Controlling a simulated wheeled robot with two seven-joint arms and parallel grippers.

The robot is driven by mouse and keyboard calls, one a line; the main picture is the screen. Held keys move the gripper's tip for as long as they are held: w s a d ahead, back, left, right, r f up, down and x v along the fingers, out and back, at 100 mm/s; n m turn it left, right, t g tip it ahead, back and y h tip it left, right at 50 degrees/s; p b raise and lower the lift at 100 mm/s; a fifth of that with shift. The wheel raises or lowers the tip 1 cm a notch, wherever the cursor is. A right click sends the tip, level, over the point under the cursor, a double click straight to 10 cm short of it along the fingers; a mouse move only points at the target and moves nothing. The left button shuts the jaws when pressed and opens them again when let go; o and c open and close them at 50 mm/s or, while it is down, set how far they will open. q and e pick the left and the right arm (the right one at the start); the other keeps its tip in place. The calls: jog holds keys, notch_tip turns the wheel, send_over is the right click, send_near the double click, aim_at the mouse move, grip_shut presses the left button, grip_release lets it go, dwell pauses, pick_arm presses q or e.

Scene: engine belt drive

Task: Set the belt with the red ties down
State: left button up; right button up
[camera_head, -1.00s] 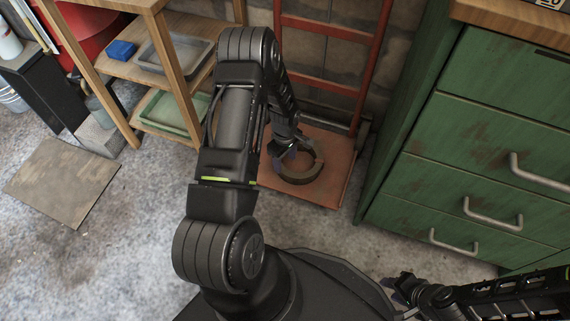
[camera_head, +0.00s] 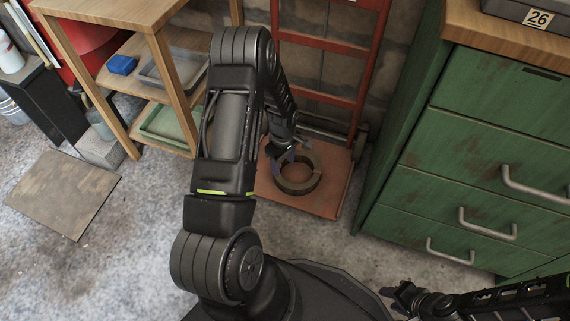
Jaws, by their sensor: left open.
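A dark brown ring-shaped belt (camera_head: 299,187) lies on the reddish base plate (camera_head: 324,203) of the hand truck. No red ties can be made out on it at this size. My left gripper (camera_head: 283,163) is open at the belt's upper left edge, close above it or touching; I cannot tell which. The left forearm partly hides the plate's left side. My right gripper (camera_head: 390,292) is at the lower right, over the floor and away from the belt; its fingers are too small and dark to read.
The red hand truck frame (camera_head: 324,93) rises behind the plate. A green drawer cabinet (camera_head: 470,150) stands close on the right. A wooden shelf (camera_head: 160,45) with trays stands on the left. A flat brown board (camera_head: 62,190) lies on the open floor at left.

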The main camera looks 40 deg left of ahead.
pick_arm(q)
jog(key=s+d+f+m+t+h, duration=0.1)
jog(key=s+d+m, duration=0.25)
jog(key=d, duration=0.65)
jog(key=s+d+f+m+h, duration=0.15)
jog(key=d+m, duration=0.25)
jog(key=d, duration=0.6)
jog(key=s+d+r+m+h, duration=0.1)
jog(key=s+d+r+m, duration=0.2)
jog(key=s+d+m, duration=0.4)
jog(key=s+d, duration=0.2)
jog(key=d, duration=0.2)
jog(key=shift+s+m, duration=0.35)
jog(key=shift+s, duration=0.05)
jog(key=shift+c, duration=0.4)
